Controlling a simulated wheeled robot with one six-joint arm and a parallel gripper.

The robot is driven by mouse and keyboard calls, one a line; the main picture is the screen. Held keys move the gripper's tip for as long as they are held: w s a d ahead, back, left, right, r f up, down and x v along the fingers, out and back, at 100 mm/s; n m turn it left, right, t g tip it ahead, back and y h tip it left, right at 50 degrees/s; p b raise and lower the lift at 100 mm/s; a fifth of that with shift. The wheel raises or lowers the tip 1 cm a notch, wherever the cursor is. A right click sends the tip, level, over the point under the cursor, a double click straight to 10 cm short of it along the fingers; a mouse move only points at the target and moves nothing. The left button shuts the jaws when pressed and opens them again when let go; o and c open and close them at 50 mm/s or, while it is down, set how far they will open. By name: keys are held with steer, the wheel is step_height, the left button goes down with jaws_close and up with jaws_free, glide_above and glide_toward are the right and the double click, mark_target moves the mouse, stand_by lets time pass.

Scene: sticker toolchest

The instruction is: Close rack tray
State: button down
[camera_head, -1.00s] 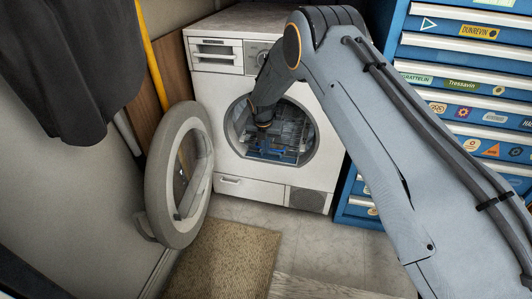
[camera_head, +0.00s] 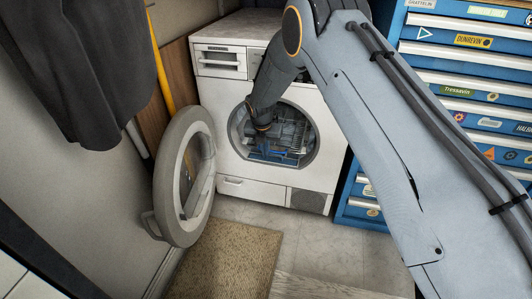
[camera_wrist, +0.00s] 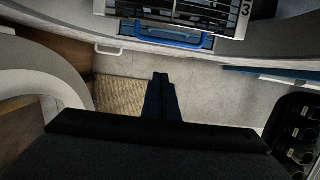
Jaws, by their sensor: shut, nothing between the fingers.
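The rack tray (camera_head: 292,133) is a wire rack inside the round opening of the white front-loading machine (camera_head: 229,100). In the wrist view the rack (camera_wrist: 205,12) is at the top, with a blue handle bar (camera_wrist: 165,38) along its front edge. My gripper (camera_wrist: 161,76) is shut and empty, its dark fingers together below the blue handle in the picture, with a visible gap. In the head view my wrist is at the left part of the opening, and my fingertips are hard to make out there.
The machine's round door (camera_head: 185,177) stands open to the left. A blue drawer chest (camera_head: 465,62) with stickers stands at the right. Dark cloth (camera_head: 85,70) hangs at upper left. A beige mat (camera_head: 228,258) lies on the floor before the machine.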

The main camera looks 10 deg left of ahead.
steer(key=a+r+m+t+y, duration=0.1)
steer(key=a+r+m+y, duration=0.1)
steer(key=a+r+m, duration=0.5)
steer(key=a+r+m+t+y, duration=0.1)
steer(key=a+r+m+y, duration=0.2)
steer(key=r+m, duration=0.65)
steer(key=w+d+r+m+t+h+b, duration=0.1)
steer(key=d+r+m+t, duration=0.15)
steer(key=m, duration=0.65)
steer(key=d+r+m+t, duration=0.15)
steer(key=r+m, duration=0.25)
steer(key=m, duration=0.6)
steer(key=s+d+f+m+g+h+b, duration=0.1)
steer(key=s+d+f+m+g+h, duration=0.2)
steer(key=f+m, duration=0.55)
steer(key=s+d+f+m+g+h+b, duration=0.1)
steer(key=s+d+f+m+h, duration=0.1)
steer(key=d+f+m+h, duration=0.4)
steer(key=w+d+f+m+b, duration=0.2)
steer(key=w+f, duration=0.5)
steer(key=f, duration=0.4)
steer(key=shift+w+f+m+b, duration=0.15)
steer(key=shift+w+m+b, duration=0.3)
steer(key=shift+b, duration=0.55)
